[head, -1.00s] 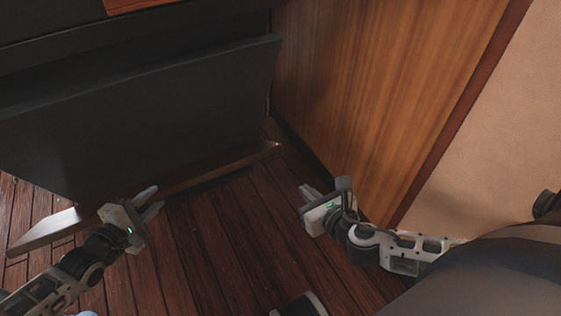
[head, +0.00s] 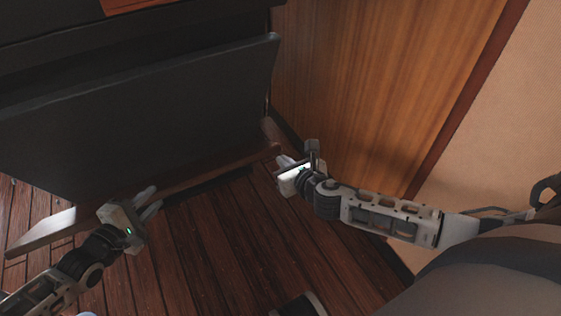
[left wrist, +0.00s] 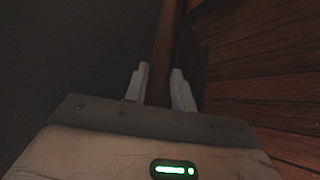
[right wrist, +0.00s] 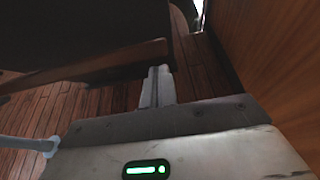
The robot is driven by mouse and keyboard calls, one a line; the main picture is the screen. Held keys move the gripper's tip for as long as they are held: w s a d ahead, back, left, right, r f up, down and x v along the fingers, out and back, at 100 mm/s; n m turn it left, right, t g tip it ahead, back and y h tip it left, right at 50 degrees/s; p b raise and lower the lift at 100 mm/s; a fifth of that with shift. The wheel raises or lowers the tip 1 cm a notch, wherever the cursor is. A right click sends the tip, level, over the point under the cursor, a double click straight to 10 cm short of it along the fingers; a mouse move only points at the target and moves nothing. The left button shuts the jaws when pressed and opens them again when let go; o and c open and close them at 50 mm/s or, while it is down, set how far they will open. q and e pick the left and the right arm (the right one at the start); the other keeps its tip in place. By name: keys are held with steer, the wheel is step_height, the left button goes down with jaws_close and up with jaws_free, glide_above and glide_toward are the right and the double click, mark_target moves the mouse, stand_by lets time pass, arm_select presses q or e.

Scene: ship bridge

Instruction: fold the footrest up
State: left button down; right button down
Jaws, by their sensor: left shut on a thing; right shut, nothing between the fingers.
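The footrest (head: 215,168) is a long wooden board, low in front of the dark console, lying folded out above the floor. My left gripper (head: 152,198) is shut on the footrest's near edge, left of its middle. In the left wrist view the board (left wrist: 166,50) runs between the two fingers (left wrist: 158,78). My right gripper (head: 282,161) is shut and empty by the footrest's right end. In the right wrist view its closed fingertips (right wrist: 159,72) are close to the board's edge (right wrist: 100,68); I cannot tell whether they touch.
The dark console panel (head: 140,115) rises behind and above the footrest. A wood-panelled wall (head: 370,80) stands close on the right. The plank floor (head: 210,240) in front of the footrest is mostly clear.

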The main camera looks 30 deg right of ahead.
arm_select(q)
steer(key=shift+w+a+r, duration=0.15)
steer(key=shift+w, duration=0.1)
arm_select(e)
steer(key=shift+w+r, duration=0.55)
steer(key=shift+r, duration=0.25)
arm_select(q)
steer(key=c, duration=1.3)
jaws_free()
steer(key=shift+s+f, duration=0.2)
steer(key=shift+f, duration=0.1)
arm_select(e)
steer(key=shift+w+r, duration=0.1)
steer(key=shift+w, duration=0.05)
